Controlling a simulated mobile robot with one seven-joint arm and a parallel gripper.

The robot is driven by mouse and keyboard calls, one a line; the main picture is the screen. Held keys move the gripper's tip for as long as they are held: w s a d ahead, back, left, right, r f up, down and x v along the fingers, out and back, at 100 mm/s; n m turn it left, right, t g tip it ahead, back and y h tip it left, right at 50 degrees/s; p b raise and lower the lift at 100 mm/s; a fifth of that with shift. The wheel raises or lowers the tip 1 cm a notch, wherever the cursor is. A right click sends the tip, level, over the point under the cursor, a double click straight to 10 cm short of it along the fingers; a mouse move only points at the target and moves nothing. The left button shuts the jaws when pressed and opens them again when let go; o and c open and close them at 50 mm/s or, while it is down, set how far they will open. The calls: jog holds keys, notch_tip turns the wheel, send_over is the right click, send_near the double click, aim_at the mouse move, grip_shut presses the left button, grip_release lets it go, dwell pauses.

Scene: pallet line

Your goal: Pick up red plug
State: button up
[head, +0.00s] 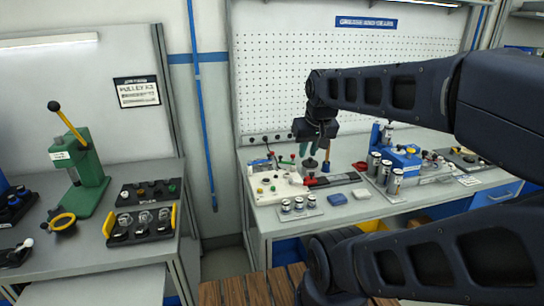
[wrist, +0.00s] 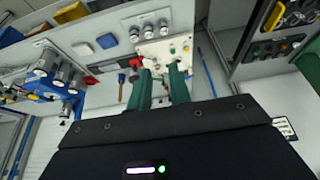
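My gripper (head: 318,156) hangs point-down over the left part of the workbench. In the wrist view its two green fingers (wrist: 160,70) are apart, with nothing held between them. A small red piece, likely the red plug (head: 326,167), shows just below the fingers at the right edge of the white fixture board (head: 268,186). In the wrist view a red piece (wrist: 136,62) lies just left of the left fingertip, beside the white board (wrist: 182,45). I cannot tell whether the finger touches it. The fingers partly cover this area.
Metal cylinders in a holder (head: 299,206) and two small blocks (head: 337,199) stand near the bench front. A blue fixture (head: 402,156) with more cylinders is to the right. A pegboard (head: 350,85) rises behind. A green press (head: 83,172) stands on the left bench.

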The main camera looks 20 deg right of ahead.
jog(key=shift+o, duration=0.2)
dwell(0.3)
jog(key=o, duration=0.6)
